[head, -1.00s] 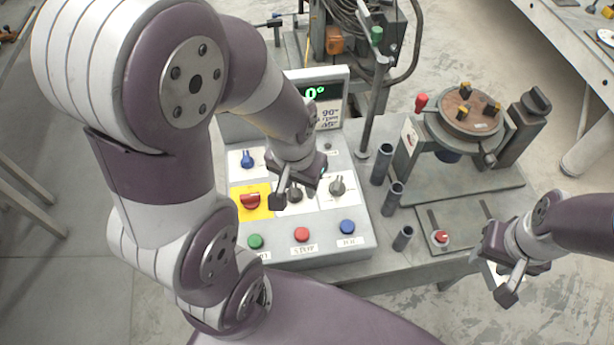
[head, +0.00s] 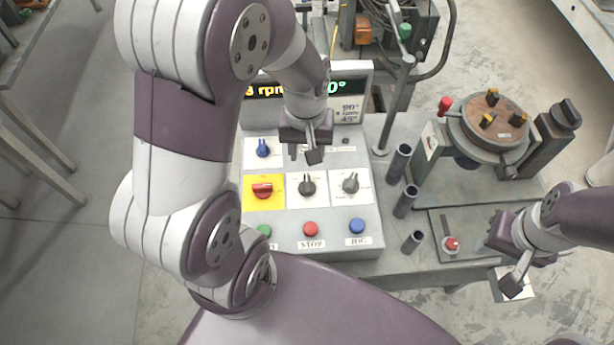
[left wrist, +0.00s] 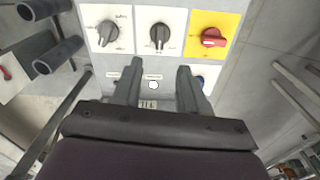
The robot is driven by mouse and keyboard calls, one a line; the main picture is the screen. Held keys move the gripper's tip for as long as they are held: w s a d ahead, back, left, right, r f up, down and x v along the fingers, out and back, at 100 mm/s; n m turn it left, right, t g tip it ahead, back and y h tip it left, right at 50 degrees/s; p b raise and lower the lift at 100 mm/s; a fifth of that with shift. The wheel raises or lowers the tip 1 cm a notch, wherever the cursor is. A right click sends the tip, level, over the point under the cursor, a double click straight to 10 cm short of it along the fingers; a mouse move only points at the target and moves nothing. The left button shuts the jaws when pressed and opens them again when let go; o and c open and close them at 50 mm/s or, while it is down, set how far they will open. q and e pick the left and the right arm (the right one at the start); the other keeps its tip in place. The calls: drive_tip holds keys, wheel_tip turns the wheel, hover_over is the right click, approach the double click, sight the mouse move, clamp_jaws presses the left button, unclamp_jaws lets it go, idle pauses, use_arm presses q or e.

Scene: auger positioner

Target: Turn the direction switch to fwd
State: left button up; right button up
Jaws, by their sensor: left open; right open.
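The control panel (head: 345,225) carries a middle black knob (head: 307,187) and a right black knob (head: 350,184), each on a white plate. Their labels are too small to read, so I cannot tell which is the direction switch. Both knobs also show in the left wrist view, the middle one (left wrist: 159,36) and the other one (left wrist: 107,32). My left gripper (head: 303,157) is open and empty, beyond the middle knob and apart from it. Its two fingers (left wrist: 155,85) stand spread in the left wrist view. My right gripper (head: 502,265) is open at the right, away from the panel.
A red knob (head: 262,190) on a yellow plate and a blue knob (head: 263,148) are at the panel's left. Red (head: 311,229) and blue (head: 357,226) buttons line its front. Dark tubes (head: 405,201) stand right of it, near a round table fixture (head: 492,115).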

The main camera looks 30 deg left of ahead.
sight(307, 183)
use_arm(q)
drive_tip(key=shift+n, duration=0.8)
drive_tip(key=f, duration=1.2)
drive_tip(key=shift+w+f, duration=0.2)
drive_tip(key=shift+f, duration=0.15)
clamp_jaws()
